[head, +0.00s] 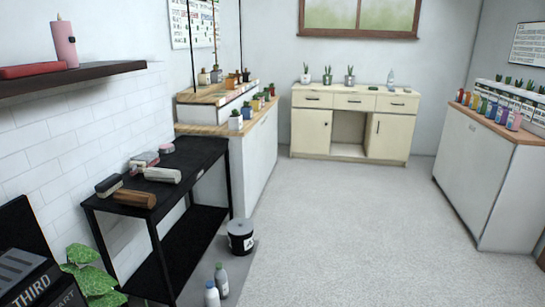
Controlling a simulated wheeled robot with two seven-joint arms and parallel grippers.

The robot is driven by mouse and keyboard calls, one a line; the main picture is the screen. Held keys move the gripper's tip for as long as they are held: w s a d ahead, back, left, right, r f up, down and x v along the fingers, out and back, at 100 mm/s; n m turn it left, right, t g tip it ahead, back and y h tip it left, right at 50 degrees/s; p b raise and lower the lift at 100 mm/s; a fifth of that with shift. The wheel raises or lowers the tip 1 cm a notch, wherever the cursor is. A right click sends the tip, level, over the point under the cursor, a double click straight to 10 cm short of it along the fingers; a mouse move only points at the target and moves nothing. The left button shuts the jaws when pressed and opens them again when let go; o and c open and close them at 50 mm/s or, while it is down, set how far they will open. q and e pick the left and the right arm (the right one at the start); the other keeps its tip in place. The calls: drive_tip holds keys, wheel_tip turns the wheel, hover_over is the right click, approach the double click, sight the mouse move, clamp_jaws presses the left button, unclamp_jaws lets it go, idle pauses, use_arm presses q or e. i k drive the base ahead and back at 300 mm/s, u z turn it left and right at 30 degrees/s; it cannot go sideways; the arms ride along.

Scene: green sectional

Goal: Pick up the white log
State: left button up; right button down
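A whitish log-like piece (162,175) lies on its side on the top of a black two-tier table (196,156) at the left. A brown log-like piece (135,198) lies in front of it, nearer the table's front end. A dark and pale block (109,185) lies to its left. A pinkish-grey piece (146,157) and a small red piece (166,148) lie behind it. These pieces are small in the picture, so their details are unclear. Neither of my grippers is in view.
A dark shelf (70,78) sticks out above the table's left. A black bin (241,236) and two bottles (212,294) (221,279) stand on the floor right of the table. A leafy plant (92,275) is at lower left. The middle floor (350,230) is clear.

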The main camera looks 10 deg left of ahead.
sight(158, 175)
drive_tip(key=i, duration=2.5)
drive_tip(key=u, duration=0.8)
